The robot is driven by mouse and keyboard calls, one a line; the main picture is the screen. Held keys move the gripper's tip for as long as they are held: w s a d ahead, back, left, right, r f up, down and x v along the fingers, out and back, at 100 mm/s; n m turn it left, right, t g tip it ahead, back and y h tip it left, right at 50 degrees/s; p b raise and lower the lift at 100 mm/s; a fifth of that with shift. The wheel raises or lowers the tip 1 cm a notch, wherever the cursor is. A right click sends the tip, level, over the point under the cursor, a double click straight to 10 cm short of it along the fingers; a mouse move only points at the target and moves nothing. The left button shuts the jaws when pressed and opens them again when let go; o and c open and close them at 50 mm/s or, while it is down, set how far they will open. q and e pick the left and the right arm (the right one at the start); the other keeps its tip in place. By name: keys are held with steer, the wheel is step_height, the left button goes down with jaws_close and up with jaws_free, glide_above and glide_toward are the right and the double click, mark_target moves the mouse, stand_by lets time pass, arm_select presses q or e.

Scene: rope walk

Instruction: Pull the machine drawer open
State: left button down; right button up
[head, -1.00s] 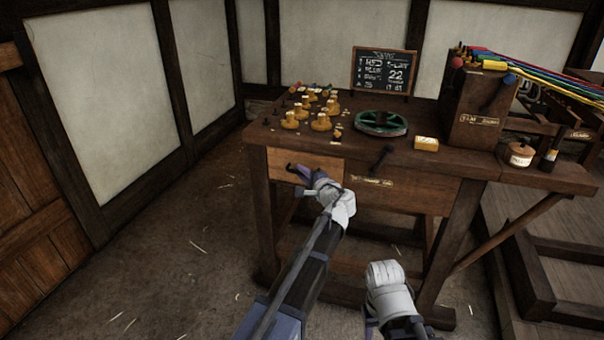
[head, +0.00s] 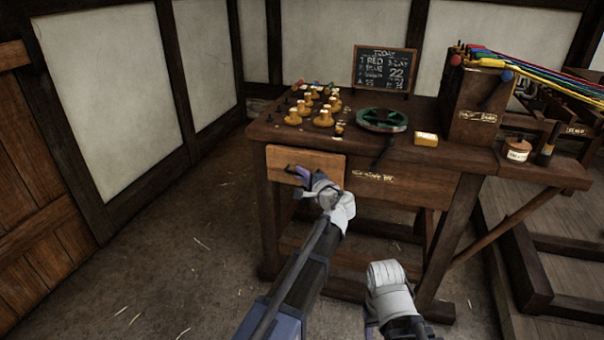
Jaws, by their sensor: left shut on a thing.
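The machine drawer (head: 322,163) is a pale wooden front under the left end of the dark machine table. Its front appears to stand slightly out from the frame; the inside does not show. My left gripper (head: 297,173) is at the left middle of the drawer front, shut on its handle, which the fingers mostly hide. My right gripper (head: 372,318) hangs low in front of the table, apart from the drawer. Its white wrist shows, but its fingers are mostly hidden.
The machine table (head: 450,165) carries several yellow bobbins (head: 323,118), a green wheel (head: 382,120), a yellow block (head: 426,139) and a wooden box (head: 470,115) with coloured ropes. A dark crank (head: 384,150) hangs at the front edge, right of the drawer. The floor to the left is clear.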

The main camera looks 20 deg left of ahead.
arm_select(q)
steer(key=s, duration=1.1)
steer(key=shift+s+a, duration=0.2)
steer(key=shift+s, duration=0.05)
arm_select(e)
steer(key=shift+s, duration=0.45)
arm_select(q)
steer(key=c, duration=1.2)
jaws_free()
steer(key=shift+o, duration=0.2)
steer(key=p+v, duration=0.1)
steer(key=v, duration=0.7)
arm_select(e)
steer(key=shift+r, duration=0.6)
arm_select(q)
steer(key=shift+f, duration=0.1)
